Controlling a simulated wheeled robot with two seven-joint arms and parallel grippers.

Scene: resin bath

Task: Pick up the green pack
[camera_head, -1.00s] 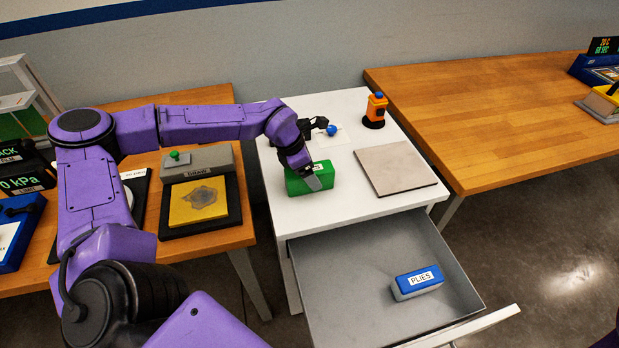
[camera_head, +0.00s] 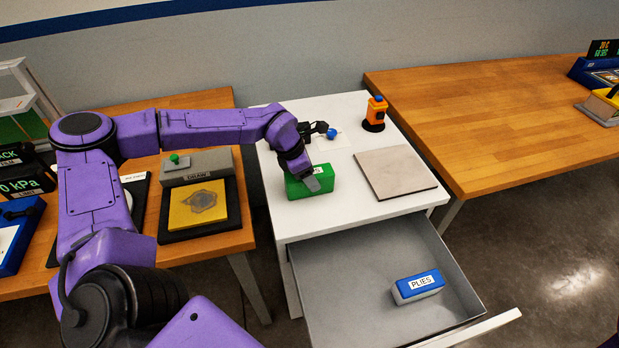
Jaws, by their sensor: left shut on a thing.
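The green pack (camera_head: 302,189) is a small box standing on the white top of the drawer cabinet, near its left front edge. A white label on it is mostly covered by my gripper. My left gripper (camera_head: 312,180) comes down over the pack from above and is shut on it. The pack looks to be at the level of the white top; I cannot tell whether it is clear of the surface. My right gripper is not in view.
The cabinet's drawer (camera_head: 350,316) is open and holds a blue and grey box labelled PLIES (camera_head: 418,286). A beige plate (camera_head: 395,172), an orange device (camera_head: 375,114) and a blue ball (camera_head: 331,133) are on the white top. Wooden tables (camera_head: 490,110) stand either side.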

